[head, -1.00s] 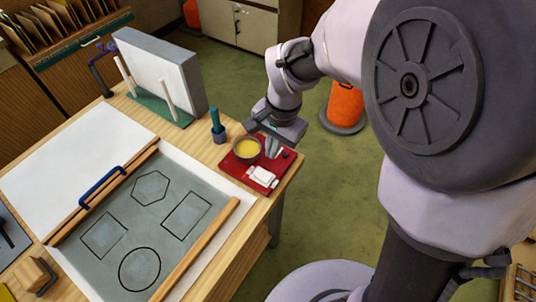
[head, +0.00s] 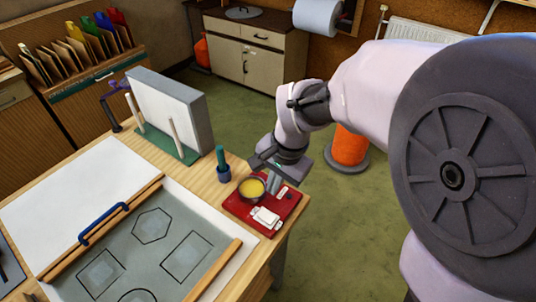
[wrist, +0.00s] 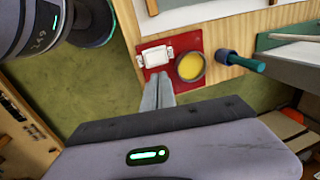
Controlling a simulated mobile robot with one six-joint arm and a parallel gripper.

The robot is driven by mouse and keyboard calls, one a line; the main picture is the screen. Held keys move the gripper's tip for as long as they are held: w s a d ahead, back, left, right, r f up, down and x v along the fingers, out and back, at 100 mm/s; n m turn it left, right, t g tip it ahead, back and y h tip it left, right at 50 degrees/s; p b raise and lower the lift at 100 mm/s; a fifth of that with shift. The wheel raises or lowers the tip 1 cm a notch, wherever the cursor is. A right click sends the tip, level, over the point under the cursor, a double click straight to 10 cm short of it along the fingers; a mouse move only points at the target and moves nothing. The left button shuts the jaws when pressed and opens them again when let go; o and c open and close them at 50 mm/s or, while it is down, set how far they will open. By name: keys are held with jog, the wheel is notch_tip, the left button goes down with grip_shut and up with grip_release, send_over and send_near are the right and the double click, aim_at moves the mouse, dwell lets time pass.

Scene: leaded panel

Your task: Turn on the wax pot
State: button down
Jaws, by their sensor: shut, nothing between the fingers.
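The wax pot (head: 252,189) is a small round dark pot filled with yellow wax. It sits on a red board (head: 241,210) at the table's corner; it also shows in the wrist view (wrist: 191,67). A white switch-like piece (head: 266,217) lies on the board in front of the pot, and left of it in the wrist view (wrist: 156,56).
A blue holder with a green-handled tool (head: 222,165) stands just behind the board. A grey upright panel (head: 165,105) stands on a green base. A drawing sheet with outlined shapes (head: 140,255) covers the front. An orange bin (head: 350,147) is on the floor beyond the table.

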aim_at(264, 212)
jog(key=f+b, duration=0.1)
jog(key=f, duration=0.3)
jog(key=w+a+f+b, duration=0.1)
jog(key=f+b, duration=0.1)
jog(key=f, duration=0.2)
jog(key=w+a+f+b, duration=0.1)
jog(key=f+b, duration=0.1)
jog(key=f, duration=0.3)
jog(key=shift+r, duration=0.1)
